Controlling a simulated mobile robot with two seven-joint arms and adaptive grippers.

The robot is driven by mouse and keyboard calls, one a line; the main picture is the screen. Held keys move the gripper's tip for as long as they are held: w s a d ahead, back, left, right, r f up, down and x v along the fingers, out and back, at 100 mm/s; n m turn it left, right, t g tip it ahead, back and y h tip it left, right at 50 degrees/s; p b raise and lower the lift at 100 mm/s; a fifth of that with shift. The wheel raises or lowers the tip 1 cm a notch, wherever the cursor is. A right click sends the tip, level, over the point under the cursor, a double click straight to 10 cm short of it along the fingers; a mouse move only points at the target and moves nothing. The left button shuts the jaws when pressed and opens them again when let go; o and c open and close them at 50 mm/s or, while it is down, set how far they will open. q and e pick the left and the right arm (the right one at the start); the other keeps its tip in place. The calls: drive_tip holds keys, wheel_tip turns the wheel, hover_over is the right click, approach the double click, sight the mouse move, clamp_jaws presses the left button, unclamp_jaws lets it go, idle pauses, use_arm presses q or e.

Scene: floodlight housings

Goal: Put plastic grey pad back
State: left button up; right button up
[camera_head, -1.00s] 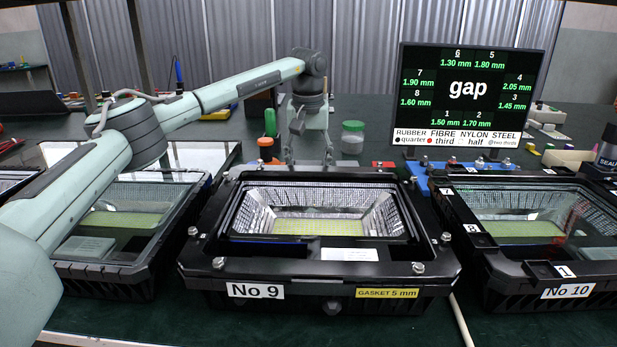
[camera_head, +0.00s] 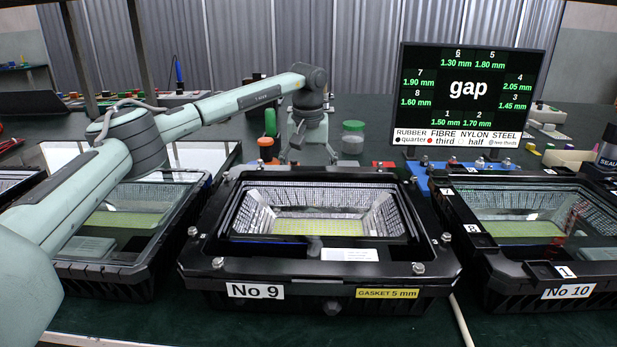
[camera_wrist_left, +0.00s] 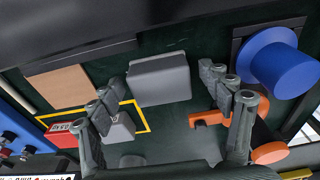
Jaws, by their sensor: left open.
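In the left wrist view a grey block-shaped pad (camera_wrist_left: 160,80) lies on the dark green table, between the open fingers of my left gripper (camera_wrist_left: 166,82). I cannot tell its height below the fingertips. A smaller grey piece (camera_wrist_left: 120,130) shows partly behind the left-hand finger, by a yellow outline (camera_wrist_left: 146,117) on the table. In the head view my left gripper (camera_head: 308,152) points down behind the No 9 housing (camera_head: 320,272), its fingers apart. I cannot make out the grey pad there. My right gripper is not in view.
The wrist view shows a blue round object (camera_wrist_left: 270,62), an orange part (camera_wrist_left: 240,128) and a tan board (camera_wrist_left: 62,88). The No 10 housing (camera_head: 530,268) is at right.

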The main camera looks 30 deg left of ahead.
use_arm(q)
wheel_tip(320, 180, up, 12)
drive_tip(key=s, duration=0.1)
drive_tip(key=shift+s+d+r, duration=0.15)
drive_tip(key=shift+d, duration=0.15)
idle(0.5)
